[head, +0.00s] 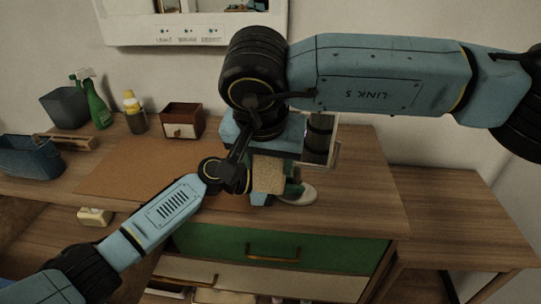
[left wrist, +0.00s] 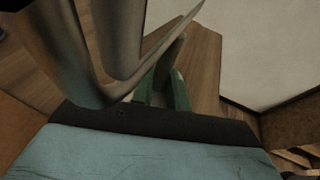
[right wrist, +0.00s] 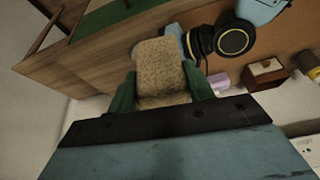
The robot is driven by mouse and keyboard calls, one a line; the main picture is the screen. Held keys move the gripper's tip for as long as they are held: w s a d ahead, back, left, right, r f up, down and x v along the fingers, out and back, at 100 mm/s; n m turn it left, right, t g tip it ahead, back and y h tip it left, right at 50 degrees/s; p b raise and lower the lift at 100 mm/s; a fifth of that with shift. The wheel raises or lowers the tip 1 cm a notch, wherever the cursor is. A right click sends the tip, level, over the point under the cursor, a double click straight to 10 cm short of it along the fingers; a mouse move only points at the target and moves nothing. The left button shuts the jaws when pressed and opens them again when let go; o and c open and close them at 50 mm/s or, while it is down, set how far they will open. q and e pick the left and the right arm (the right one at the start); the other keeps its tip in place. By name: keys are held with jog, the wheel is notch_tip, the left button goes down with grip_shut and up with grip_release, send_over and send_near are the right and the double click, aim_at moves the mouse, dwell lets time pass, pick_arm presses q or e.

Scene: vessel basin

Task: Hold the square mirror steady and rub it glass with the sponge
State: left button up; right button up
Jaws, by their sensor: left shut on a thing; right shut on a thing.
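The square mirror (head: 320,138) stands near the right end of the table, partly hidden behind my right arm. Its stand has a pale rounded base (head: 303,196). My left gripper (head: 293,187) is shut on the mirror's lower part, partly hidden behind the sponge. In the left wrist view its green fingers (left wrist: 163,90) are close together beside grey reflective surfaces. My right gripper (right wrist: 162,88) is shut on the tan, rough sponge (right wrist: 161,68), which also shows in the head view (head: 268,175). The sponge is in front of and left of the mirror; I cannot tell whether they touch.
A brown mat (head: 125,175) lies on the table. At the back stand a small drawer box (head: 183,120), a yellow-topped bottle (head: 134,112), a green spray bottle (head: 97,105) and a dark bin (head: 64,107). A blue basket (head: 30,156) is at left. The right-hand tabletop is clear.

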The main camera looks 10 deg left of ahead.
pick_arm(q)
jog(key=shift+r, duration=0.1)
jog(key=o, duration=0.8)
jog(key=shift+o, duration=0.2)
